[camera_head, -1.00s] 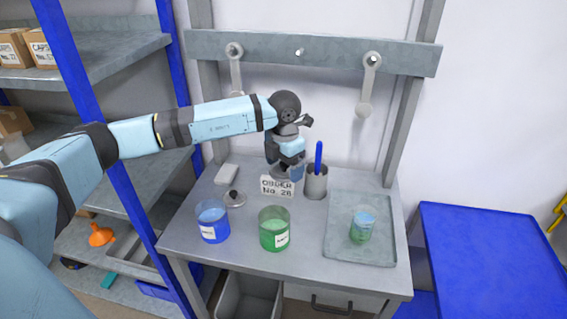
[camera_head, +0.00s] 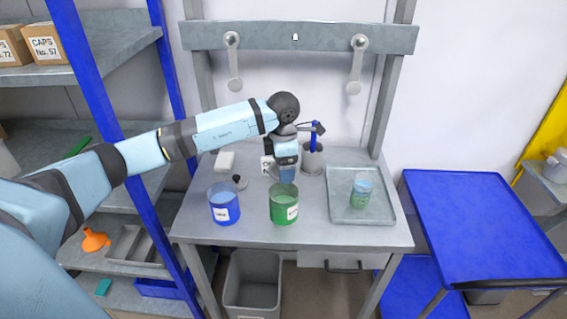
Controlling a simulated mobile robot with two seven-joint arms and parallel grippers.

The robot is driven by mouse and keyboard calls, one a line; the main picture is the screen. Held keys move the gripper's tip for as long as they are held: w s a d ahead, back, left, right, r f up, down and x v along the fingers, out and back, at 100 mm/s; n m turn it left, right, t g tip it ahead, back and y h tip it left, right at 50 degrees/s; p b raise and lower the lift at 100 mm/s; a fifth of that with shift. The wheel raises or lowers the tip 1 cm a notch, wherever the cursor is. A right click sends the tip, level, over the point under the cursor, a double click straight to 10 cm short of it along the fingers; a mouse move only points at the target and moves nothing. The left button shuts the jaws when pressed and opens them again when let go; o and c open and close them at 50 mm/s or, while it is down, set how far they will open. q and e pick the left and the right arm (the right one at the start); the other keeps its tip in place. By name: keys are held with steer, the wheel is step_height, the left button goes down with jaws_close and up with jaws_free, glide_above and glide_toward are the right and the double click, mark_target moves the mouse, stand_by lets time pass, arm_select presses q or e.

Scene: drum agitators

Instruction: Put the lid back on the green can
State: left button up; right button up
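The green can (camera_head: 284,208) stands upright on the grey workbench, its top apparently uncovered. The blue can (camera_head: 224,208) stands to its left. A small lid with a dark knob (camera_head: 239,181) lies on the bench behind the blue can. My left gripper (camera_head: 287,178) points down just behind and above the green can's rim. Its fingertips are too small and partly hidden to tell whether they are open or hold anything. My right gripper is not in view.
A grey tray (camera_head: 345,217) on the right holds a small cup with green and blue contents (camera_head: 362,190). A grey holder (camera_head: 312,160) with a blue-handled tool stands behind the gripper. A white block (camera_head: 225,161) lies at the back left. A blue table (camera_head: 470,220) stands right.

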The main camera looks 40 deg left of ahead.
arm_select(q)
steer(key=shift+w+f+b, duration=0.1)
steer(key=shift+f+b, duration=0.4)
steer(key=shift+f, duration=0.55)
step_height(320, 180, down, 4)
steer(key=b, duration=0.2)
steer(key=shift+f+b, duration=0.15)
steer(key=shift+b, duration=0.15)
steer(key=shift+f+b, duration=0.15)
steer(key=shift+b, duration=0.5)
stand_by(1.6)
steer(key=o, duration=0.7)
